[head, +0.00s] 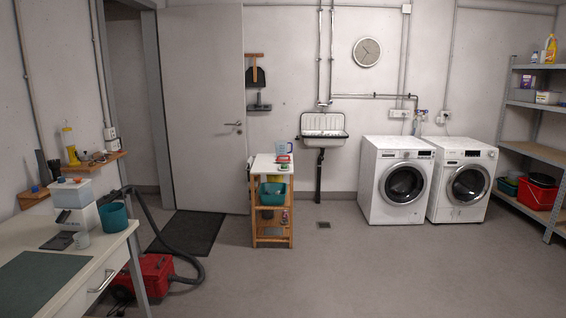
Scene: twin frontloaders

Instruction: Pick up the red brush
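A small red object (283,159) lies on the white top of the wooden trolley (262,167), in front of a blue measuring jug (284,148). It may be the red brush, but it is too small to tell for sure. Neither of my grippers is in view.
A workbench (25,254) stands at the left, with a red vacuum cleaner (155,272) and its hose on the floor beside it. Two washing machines (396,180) and a shelf rack (540,153) stand at the right. The middle floor is clear.

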